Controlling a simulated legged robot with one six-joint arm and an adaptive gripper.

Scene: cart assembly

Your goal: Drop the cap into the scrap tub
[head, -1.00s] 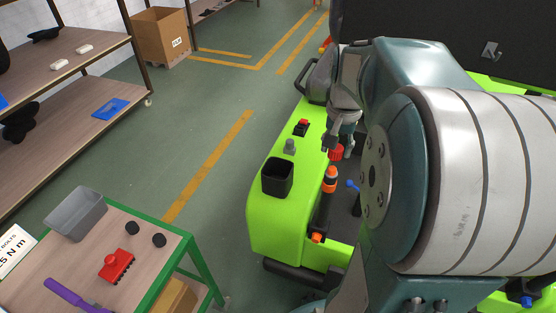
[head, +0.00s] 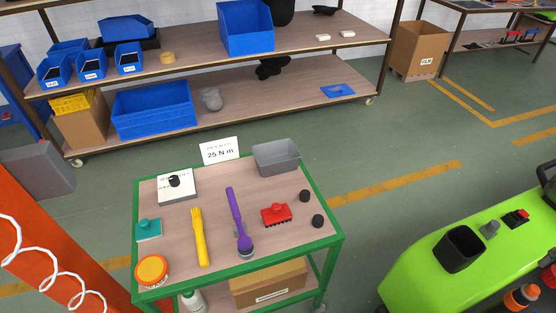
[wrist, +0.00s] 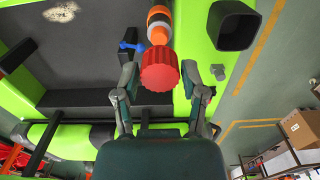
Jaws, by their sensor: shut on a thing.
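In the wrist view my gripper (wrist: 160,80) is shut on a red ribbed cap (wrist: 160,68), with a finger on each side. The cap is in line with an orange and black filler part (wrist: 159,22) of the green cart; I cannot tell whether they touch. A black square open tub (wrist: 233,25) is on the green cart body, and it also shows in the head view (head: 459,249). A grey open tub (head: 276,157) stands at the back right of the work table. No label shows which is the scrap tub. My gripper is outside the head view.
The green-framed table (head: 170,215) holds a yellow tool (head: 200,238), a purple tool (head: 235,215), a red block (head: 276,214) and two black knobs. A shelf (head: 300,45) with blue bins stands behind. Floor between table and cart is clear.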

